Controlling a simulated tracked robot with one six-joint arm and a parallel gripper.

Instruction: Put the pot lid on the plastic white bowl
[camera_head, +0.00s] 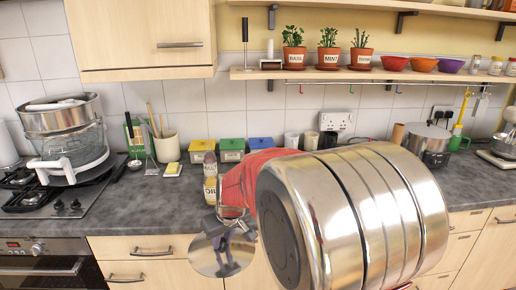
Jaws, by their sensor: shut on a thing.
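My gripper (231,226) is shut on the round, shiny pot lid (214,263). The lid hangs tilted, its broad face towards me, in front of the lower cupboards and below the worktop's front edge. My own arm covers much of the right half of the view. I cannot clearly make out a plastic white bowl. A white plastic part with a handle (72,171) shows at the foot of a steamer-like stack on the hob at the left; I cannot tell whether it is the bowl. The sink is not visible, and my arm hides part of the worktop.
A metal pot (62,113) tops the stack on the gas hob (62,201). The worktop (160,205) is clear left of my gripper. A steel pot (427,143) stands right.

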